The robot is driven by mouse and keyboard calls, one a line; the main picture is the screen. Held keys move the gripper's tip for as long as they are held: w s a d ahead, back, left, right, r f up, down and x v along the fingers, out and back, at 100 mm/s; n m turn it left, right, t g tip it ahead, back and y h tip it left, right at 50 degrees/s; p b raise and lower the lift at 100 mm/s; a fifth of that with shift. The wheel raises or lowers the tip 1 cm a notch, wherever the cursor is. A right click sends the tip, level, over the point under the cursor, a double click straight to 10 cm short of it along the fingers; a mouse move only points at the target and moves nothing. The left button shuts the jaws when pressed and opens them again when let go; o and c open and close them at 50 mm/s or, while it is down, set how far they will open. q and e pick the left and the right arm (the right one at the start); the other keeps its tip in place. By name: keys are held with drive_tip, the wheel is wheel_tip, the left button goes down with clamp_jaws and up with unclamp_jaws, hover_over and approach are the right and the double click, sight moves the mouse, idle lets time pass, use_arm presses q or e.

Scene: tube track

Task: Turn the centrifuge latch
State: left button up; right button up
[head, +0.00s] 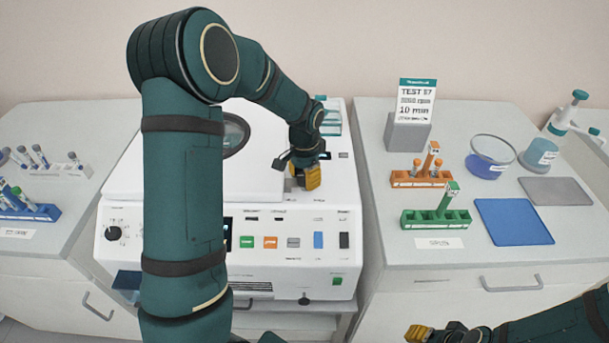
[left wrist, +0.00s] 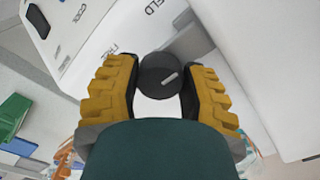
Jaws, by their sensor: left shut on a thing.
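The centrifuge (head: 190,190) is a white machine with a closed lid and a front control panel. Its latch shows in the left wrist view as a round dark knob (left wrist: 158,78) with a short white mark, close to printed lettering on the white housing. My left gripper (head: 306,180) reaches down to the right part of the machine's top. In the left wrist view its yellow fingers (left wrist: 160,92) are shut on the knob, one on each side. In the head view the gripper hides the knob. My right gripper (head: 420,335) shows only partly at the bottom edge, away from the centrifuge.
A blue tube rack (head: 30,212) is on the left bench.

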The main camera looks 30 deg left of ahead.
sight(304, 176)
use_arm(q)
drive_tip(key=shift+s+f, duration=0.1)
idle(0.4)
drive_tip(key=o, duration=0.9)
drive_tip(key=shift+r, duration=0.45)
wheel_tip(304, 176, up, 11)
drive_tip(key=shift+r, duration=0.1)
